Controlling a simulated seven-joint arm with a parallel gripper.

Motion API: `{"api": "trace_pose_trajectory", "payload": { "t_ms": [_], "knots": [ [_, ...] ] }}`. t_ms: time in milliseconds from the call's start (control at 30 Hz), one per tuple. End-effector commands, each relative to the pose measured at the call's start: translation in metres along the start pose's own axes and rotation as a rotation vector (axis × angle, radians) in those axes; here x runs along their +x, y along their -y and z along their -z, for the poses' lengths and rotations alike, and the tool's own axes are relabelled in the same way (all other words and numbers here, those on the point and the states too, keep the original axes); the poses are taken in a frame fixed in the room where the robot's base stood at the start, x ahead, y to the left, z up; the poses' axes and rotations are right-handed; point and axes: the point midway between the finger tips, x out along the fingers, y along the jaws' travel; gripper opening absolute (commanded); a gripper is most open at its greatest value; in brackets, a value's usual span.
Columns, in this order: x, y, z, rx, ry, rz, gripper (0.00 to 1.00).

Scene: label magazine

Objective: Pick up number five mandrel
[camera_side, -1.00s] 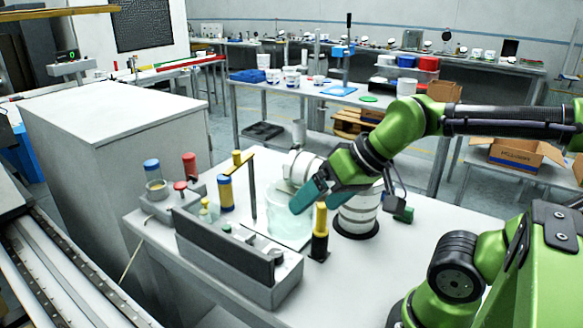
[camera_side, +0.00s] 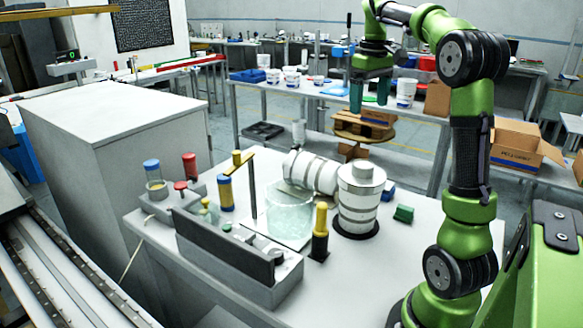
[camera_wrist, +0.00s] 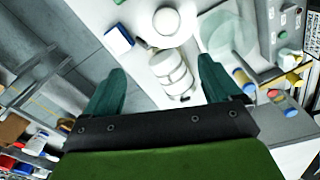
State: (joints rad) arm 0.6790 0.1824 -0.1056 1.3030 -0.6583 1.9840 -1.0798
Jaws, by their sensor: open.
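Two banded white cylinders, which look like mandrels, are on the table. One (camera_side: 358,198) stands upright on a dark round base. The other (camera_side: 312,172) lies on its side behind it. No number is readable on either. My gripper (camera_side: 370,98) is high above and behind them in the side view, pointing down, with its teal fingers apart and nothing between them. In the wrist view, the lying cylinder (camera_wrist: 172,72) shows between my open fingers (camera_wrist: 162,64), some way below them. The upright one (camera_wrist: 167,21) shows near the top edge.
A clear glass-like vessel (camera_side: 289,220) stands left of the cylinders. A black-and-yellow post (camera_side: 320,232) is in front, and a grey labelled rack (camera_side: 240,262) is at front left. A green block (camera_side: 403,213) and a blue block (camera_wrist: 118,40) lie nearby. Table right of them is clear.

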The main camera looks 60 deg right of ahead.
Motion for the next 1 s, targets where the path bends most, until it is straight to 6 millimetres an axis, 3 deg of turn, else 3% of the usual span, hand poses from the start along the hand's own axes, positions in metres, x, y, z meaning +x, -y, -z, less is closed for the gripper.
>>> {"api": "trace_pose_trajectory", "payload": {
  "t_ms": [100, 267, 700, 1000],
  "knots": [
    [-0.013, 0.006, -0.005, -0.076, 0.014, 0.021, 0.90],
    [-0.002, 0.011, -0.008, -0.120, 0.025, 0.039, 0.90],
    [0.087, 0.014, -0.010, -0.117, 0.024, 0.040, 0.90],
    [0.112, 0.015, -0.012, -0.117, 0.022, 0.039, 0.90]
  ]
}}
